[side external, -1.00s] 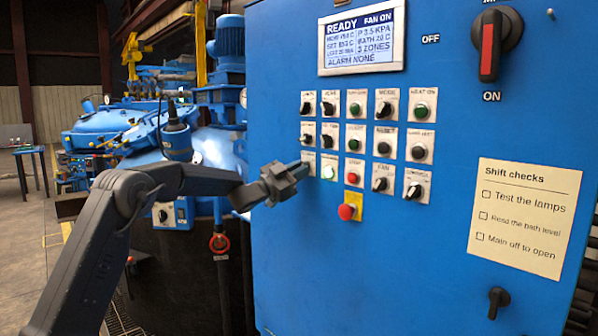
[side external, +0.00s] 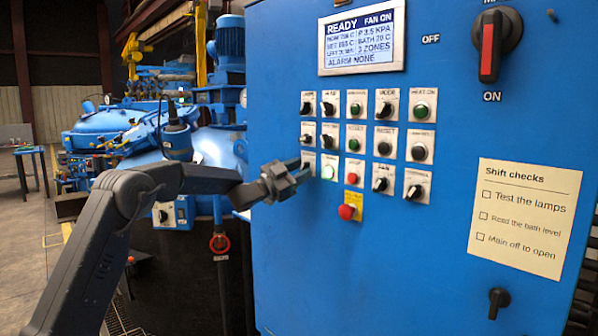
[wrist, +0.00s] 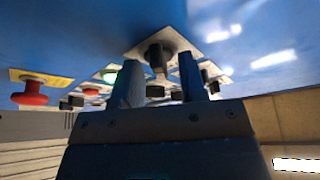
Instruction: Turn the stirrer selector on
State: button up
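My gripper (side external: 296,172) is at the lower left of the control grid on the blue cabinet. In the wrist view, the fingers (wrist: 160,84) stand apart with a black selector knob (wrist: 157,55) on a pale plate between and just beyond them. I cannot tell whether they touch it. In the side view this bottom-left selector (side external: 308,160) is partly hidden by the fingers. Its label is too blurred to read, so I cannot confirm it is the stirrer selector, and its knob angle is unclear.
A red mushroom button (side external: 347,212) is below right. Several other knobs and buttons are close by. A large main switch (side external: 490,50) and paper note (side external: 525,215) are farther right.

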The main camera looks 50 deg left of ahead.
jog(key=v, duration=1.3)
jog(key=shift+s, duration=0.4)
jog(key=shift+f, duration=0.1)
jog(key=s+d+r+n+g+y, duration=0.2)
jog(key=s+d+n+g+y, duration=0.3)
jog(key=d+n+y, duration=0.35)
jog(key=s+d+f+g+h, duration=0.1)
jog(key=s+d+f+g, duration=0.2)
jog(key=s, duration=0.5)
jog(key=s+d+f+g+h, duration=0.1)
jog(key=s+d+f+g, duration=0.3)
jog(key=s+d, duration=0.3)
jog(key=s+d+f+g+h, duration=0.2)
jog(key=s+d+f, duration=0.3)
jog(key=s, duration=0.3)
jog(key=shift+s+d+g, duration=0.3)
jog(key=shift+d+g, duration=0.3)
jog(key=shift+g, duration=0.3)
jog(key=shift+n, duration=0.25)
